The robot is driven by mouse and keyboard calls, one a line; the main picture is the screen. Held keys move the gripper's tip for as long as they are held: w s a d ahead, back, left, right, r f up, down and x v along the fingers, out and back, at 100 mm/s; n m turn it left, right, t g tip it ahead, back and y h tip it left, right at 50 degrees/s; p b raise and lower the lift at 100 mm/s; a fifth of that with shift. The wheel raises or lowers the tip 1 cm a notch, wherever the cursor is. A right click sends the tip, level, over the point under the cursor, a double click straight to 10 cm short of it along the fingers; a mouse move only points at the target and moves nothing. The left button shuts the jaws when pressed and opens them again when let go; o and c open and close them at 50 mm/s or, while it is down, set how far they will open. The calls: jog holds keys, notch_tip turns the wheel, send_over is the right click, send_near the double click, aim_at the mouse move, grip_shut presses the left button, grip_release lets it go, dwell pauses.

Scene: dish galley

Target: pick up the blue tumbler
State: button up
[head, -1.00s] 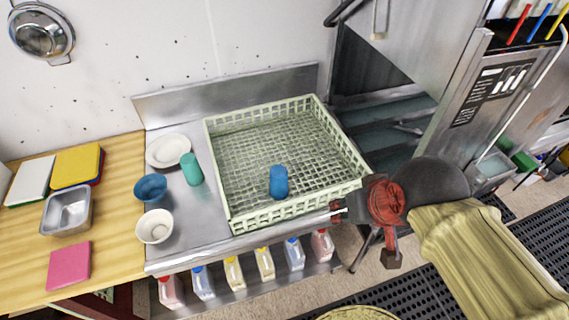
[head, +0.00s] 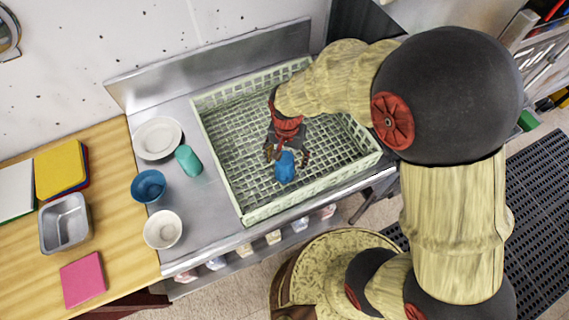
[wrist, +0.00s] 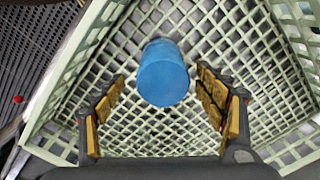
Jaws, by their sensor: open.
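The blue tumbler (head: 285,167) stands in the pale green dish rack, near its front side. In the wrist view the blue tumbler (wrist: 163,74) shows ahead of my gripper (wrist: 165,100), roughly midway between the two fingers. My gripper is open, with a finger on each side and visible gaps to the tumbler. In the head view my gripper (head: 286,152) is inside the rack area, just behind and above the tumbler. The tumbler's lower part is partly hidden in the head view.
The rack (head: 235,195) has raised lattice walls around the tumbler. To its left on the steel counter are a teal tumbler (head: 188,160), a white plate (head: 158,138), a blue bowl (head: 148,186) and a white bowl (head: 163,229). Several jugs stand on the shelf below.

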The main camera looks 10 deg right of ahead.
jog(key=f, duration=0.4)
jog(key=f+b, duration=0.1)
jog(key=shift+s+a+f, duration=0.25)
jog(key=shift+a+f, duration=0.1)
jog(key=shift+f, duration=0.05)
jog(key=shift+c, duration=1.2)
jog(key=c, duration=1)
